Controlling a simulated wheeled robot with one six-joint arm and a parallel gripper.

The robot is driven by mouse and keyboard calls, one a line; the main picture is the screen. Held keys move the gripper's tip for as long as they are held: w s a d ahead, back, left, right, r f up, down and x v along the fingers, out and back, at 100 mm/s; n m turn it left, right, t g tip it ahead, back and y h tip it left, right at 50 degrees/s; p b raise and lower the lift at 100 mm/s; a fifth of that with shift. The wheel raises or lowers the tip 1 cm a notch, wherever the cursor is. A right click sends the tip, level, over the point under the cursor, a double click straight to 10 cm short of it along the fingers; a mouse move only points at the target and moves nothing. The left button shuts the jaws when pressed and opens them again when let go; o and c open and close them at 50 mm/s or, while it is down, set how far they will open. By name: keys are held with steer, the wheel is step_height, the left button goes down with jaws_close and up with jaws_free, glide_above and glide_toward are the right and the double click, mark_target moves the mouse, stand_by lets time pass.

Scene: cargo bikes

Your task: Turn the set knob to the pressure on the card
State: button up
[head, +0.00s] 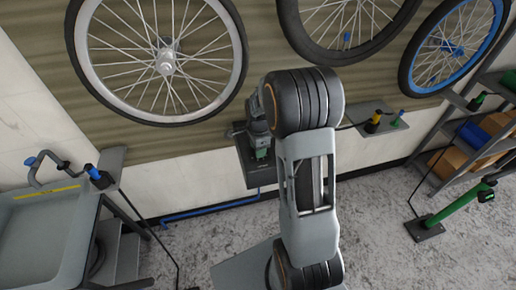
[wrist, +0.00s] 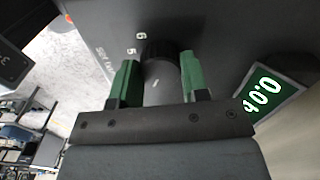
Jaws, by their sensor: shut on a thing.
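The set knob (wrist: 160,52) is black and round with a pale mark on its face, on a dark grey panel (wrist: 215,35). White numerals, a 6 and a 5, stand beside it at the upper left. My gripper (wrist: 157,76) has its green fingers on either side of the knob and is shut on it. In the head view my gripper is mostly hidden behind my arm, at the dark unit on the wall (head: 242,170). I cannot clearly make out a pressure card.
A dark plate with pale digits (wrist: 14,66) is cut off at the left edge of the wrist view. Wheels hang on the wall (head: 165,62). A sink (head: 40,235) stands at left, shelves (head: 480,130) and a green floor pump (head: 450,210) at right. Floor is partly clear.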

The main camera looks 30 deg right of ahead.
steer(key=shift+m, duration=0.3)
steer(key=o, duration=0.9)
steer(key=shift+r, duration=0.1)
step_height(320, 180, up, 14)
steer(key=shift+f, duration=0.15)
stand_by(0.7)
